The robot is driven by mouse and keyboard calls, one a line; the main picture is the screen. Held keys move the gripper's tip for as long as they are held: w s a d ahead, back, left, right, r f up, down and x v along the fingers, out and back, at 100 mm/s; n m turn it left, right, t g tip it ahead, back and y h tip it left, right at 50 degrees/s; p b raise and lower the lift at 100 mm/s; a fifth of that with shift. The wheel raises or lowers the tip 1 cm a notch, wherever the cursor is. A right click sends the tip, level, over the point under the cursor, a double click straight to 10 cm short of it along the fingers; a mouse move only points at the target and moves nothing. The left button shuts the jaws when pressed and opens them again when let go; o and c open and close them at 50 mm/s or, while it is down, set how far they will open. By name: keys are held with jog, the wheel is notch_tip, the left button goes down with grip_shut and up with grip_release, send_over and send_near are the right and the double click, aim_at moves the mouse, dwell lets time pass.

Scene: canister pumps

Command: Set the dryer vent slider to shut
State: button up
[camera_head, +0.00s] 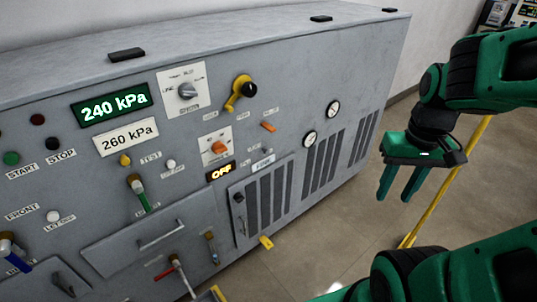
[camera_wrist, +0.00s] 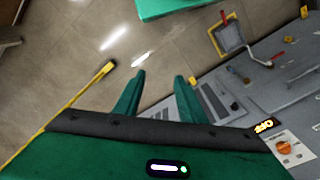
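A framed vent grille (camera_head: 265,200) with dark vertical slots sits low on the grey machine front, under a small white label (camera_head: 262,163) whose text is too small to read. A small dark knob (camera_head: 239,197) is at the grille's left edge; I cannot tell for sure that it is the dryer vent slider, or its setting. A slotted grille (camera_wrist: 215,100) also shows in the wrist view, partly behind a finger. My gripper (camera_head: 398,194) is open and empty, right of the machine and apart from it. Its two spread fingers show in the wrist view (camera_wrist: 160,80).
The grey cabinet (camera_head: 300,75) carries several knobs, gauges, levers and displays. An amber display (camera_head: 221,172) reads OFF. A red-handled lever (camera_head: 172,268) and a yellow block (camera_head: 266,242) protrude low down.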

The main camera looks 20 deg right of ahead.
jog(key=w+a+f+n+t+y, duration=0.1)
jog(key=w+a+f+n+t, duration=0.15)
jog(key=w+f+n, duration=0.65)
jog(key=t+y, duration=0.4)
jog(key=t, duration=0.6)
send_near(268, 152)
jog(key=x, duration=0.8)
jog(key=shift+a+r, duration=0.1)
grip_shut()
